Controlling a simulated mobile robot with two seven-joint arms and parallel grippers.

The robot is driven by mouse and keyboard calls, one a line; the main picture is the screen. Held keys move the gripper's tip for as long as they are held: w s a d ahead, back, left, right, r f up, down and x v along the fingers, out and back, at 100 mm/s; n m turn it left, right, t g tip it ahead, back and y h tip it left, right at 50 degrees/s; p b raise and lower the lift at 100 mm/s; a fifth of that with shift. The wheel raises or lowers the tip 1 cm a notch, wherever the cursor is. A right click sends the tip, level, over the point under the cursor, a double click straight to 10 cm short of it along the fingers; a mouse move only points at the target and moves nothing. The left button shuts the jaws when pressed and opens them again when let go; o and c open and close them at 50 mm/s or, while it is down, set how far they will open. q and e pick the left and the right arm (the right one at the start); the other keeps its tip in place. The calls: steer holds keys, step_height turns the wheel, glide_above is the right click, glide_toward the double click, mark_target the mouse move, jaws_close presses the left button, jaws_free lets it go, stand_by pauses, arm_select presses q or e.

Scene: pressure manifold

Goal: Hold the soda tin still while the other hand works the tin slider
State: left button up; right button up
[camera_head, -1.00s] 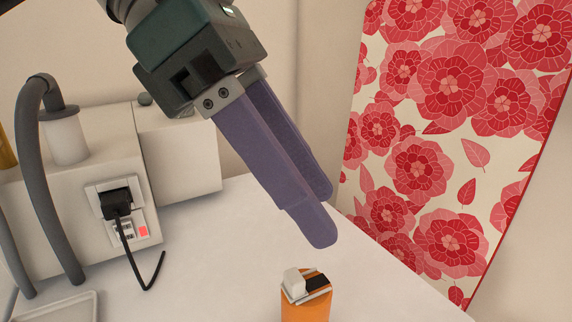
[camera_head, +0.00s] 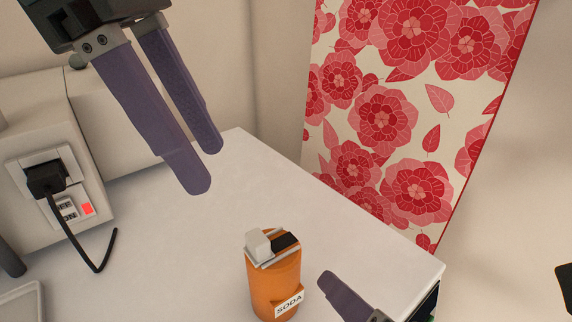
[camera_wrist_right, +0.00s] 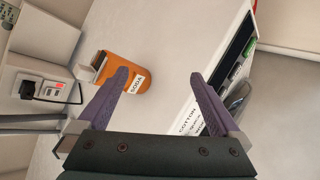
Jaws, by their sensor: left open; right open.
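The orange soda tin (camera_head: 272,285) stands upright on the white table, its SODA label facing the front. On its top is the tin slider (camera_head: 258,244), a pale block beside a black strip on a light plate. My left gripper (camera_head: 206,165) is open and empty, above and to the left of the tin. One finger of my right gripper (camera_head: 346,297) shows right of the tin. In the right wrist view my right gripper (camera_wrist_right: 160,76) is open; its left finger overlaps the tin (camera_wrist_right: 125,62) in the picture. I cannot tell whether they touch.
A pale box (camera_head: 85,130) with a black plug (camera_head: 46,180) and cable stands at the left. A tray (camera_head: 22,300) lies at the lower left. A red flowered panel (camera_head: 385,115) rises behind the table's right edge. The table behind the tin is clear.

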mark_target(285, 281)
steer(key=a+n+y, duration=0.1)
steer(key=a+n, duration=0.1)
steer(key=n, duration=0.2)
steer(key=w+a+n+t+y, duration=0.1)
steer(key=a+n, duration=0.1)
steer(key=n, duration=0.2)
steer(key=a+r+n+t+y, duration=0.1)
steer(key=a+n, duration=0.1)
steer(key=n, duration=0.1)
steer(key=shift+w+n, duration=0.15)
steer(key=shift+n, duration=0.25)
steer(key=shift+w+a+y, duration=0.2)
steer(key=shift+w+y, duration=0.05)
steer(key=shift+y, duration=0.05)
steer(key=x, duration=0.9)
steer(key=shift+w+f, duration=0.1)
steer(key=shift+w, duration=0.05)
